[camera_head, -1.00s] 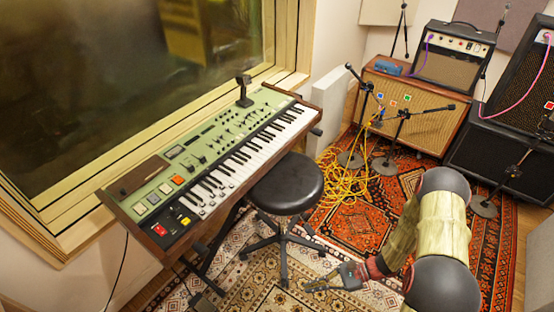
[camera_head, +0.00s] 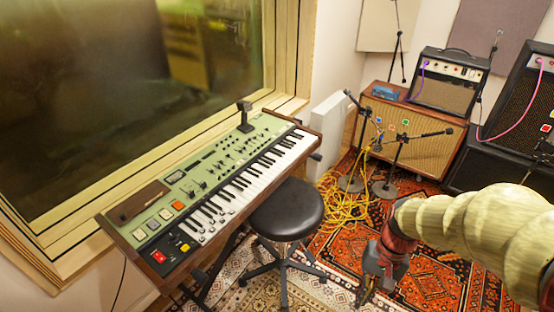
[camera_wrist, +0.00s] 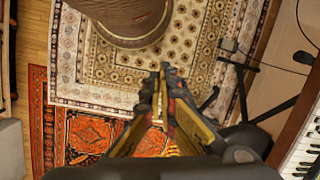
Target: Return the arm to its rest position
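My gripper (camera_head: 366,290) hangs at the lower middle of the head view, pointing down over the rugs, to the right of the black stool. My arm (camera_head: 470,225) reaches in from the right edge, its pale sleeve bent down at the red wrist. In the wrist view, the fingers (camera_wrist: 165,72) converge until their tips meet or almost meet. Nothing shows held between them.
A green keyboard (camera_head: 210,185) stands by the window. The black stool (camera_head: 287,210) is before it. Amplifiers (camera_head: 448,82) line the back right. In the wrist view a round brown object (camera_wrist: 130,20) is at the top.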

